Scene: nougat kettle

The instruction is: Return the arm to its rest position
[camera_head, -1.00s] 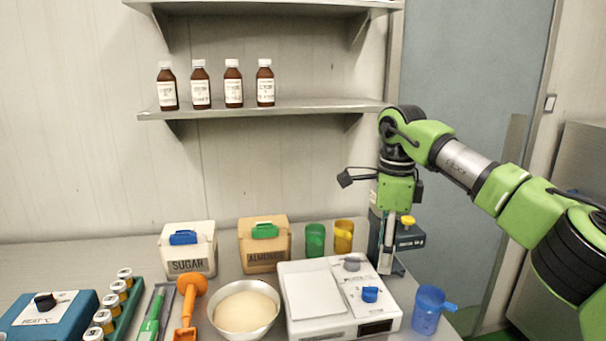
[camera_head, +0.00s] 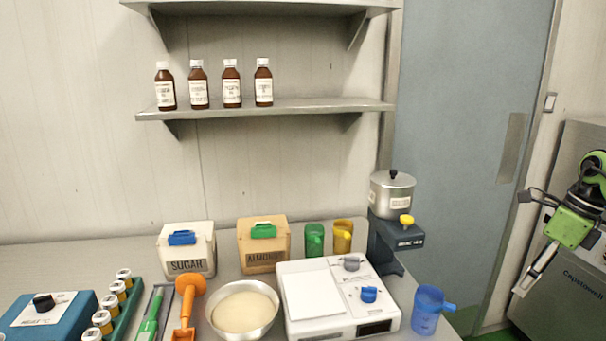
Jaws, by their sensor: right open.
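My right arm is at the right edge of the head view, with its green wrist and right gripper (camera_head: 524,291) pointing down and to the left. The gripper is open with nothing seen between its fingers. It is clear of the table, in front of a grey metal cabinet (camera_head: 572,275). Most of the arm is outside the frame. My left gripper is not in view.
The table holds a sugar box (camera_head: 188,252), an almonds box (camera_head: 262,247), a bowl (camera_head: 242,311), a white scale (camera_head: 316,293), a blue cup (camera_head: 427,309) and a metal pot (camera_head: 391,196) on a dark stand. Brown bottles (camera_head: 232,86) stand on the shelf.

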